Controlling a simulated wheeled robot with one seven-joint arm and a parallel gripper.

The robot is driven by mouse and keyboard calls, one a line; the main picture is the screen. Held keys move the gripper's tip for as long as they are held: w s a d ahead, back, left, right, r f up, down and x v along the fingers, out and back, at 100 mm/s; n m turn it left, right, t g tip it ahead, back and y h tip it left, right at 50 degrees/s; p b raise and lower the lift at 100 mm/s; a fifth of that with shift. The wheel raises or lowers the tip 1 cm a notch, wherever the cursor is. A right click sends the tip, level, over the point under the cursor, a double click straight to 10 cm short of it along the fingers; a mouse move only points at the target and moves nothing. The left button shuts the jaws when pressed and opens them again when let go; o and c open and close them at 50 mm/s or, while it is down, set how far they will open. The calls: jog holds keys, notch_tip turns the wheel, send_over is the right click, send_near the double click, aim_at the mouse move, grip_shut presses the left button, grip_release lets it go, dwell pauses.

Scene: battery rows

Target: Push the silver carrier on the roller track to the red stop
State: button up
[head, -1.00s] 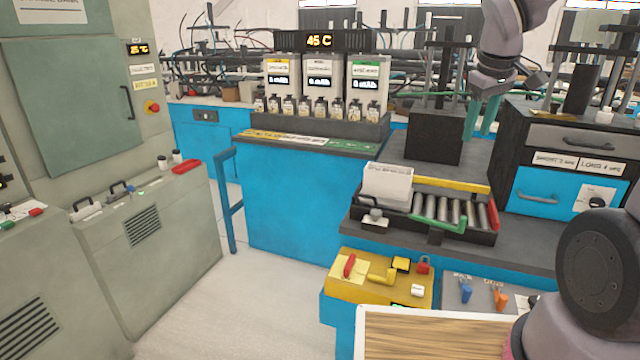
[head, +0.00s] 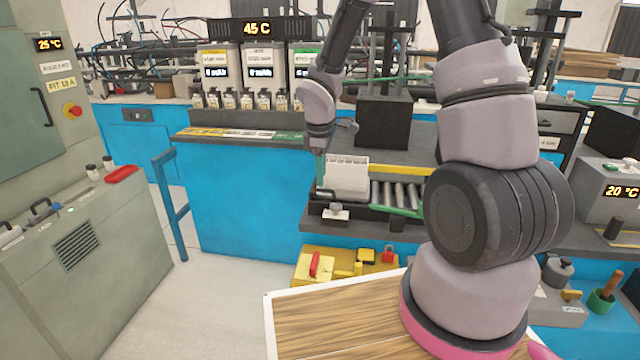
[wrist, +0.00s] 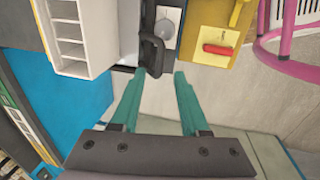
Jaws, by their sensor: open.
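The silver carrier (head: 345,178), a pale box, sits at the left end of the roller track (head: 395,195). In the wrist view the carrier (wrist: 72,35) shows its open compartments at the upper left. My gripper (head: 320,178) is at the carrier's left side in the head view, its teal fingers pointing down. In the wrist view my gripper (wrist: 153,74) is open with nothing between the fingers; a dark handle (wrist: 150,52) lies just past the tips. I cannot tell whether a finger touches the carrier. The red stop is hidden behind my arm.
A silver-topped fixture (head: 336,212) stands in front of the carrier. A yellow box (head: 340,270) with a red lever is below the track's front. A black block (head: 383,122) stands behind the track. Bare rollers lie right of the carrier.

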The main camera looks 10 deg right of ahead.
aim_at(322, 190)
jog(key=f, duration=0.4)
jog(key=shift+w+d, duration=0.2)
jog(key=shift+w, duration=0.15)
grip_shut()
dwell(1.1)
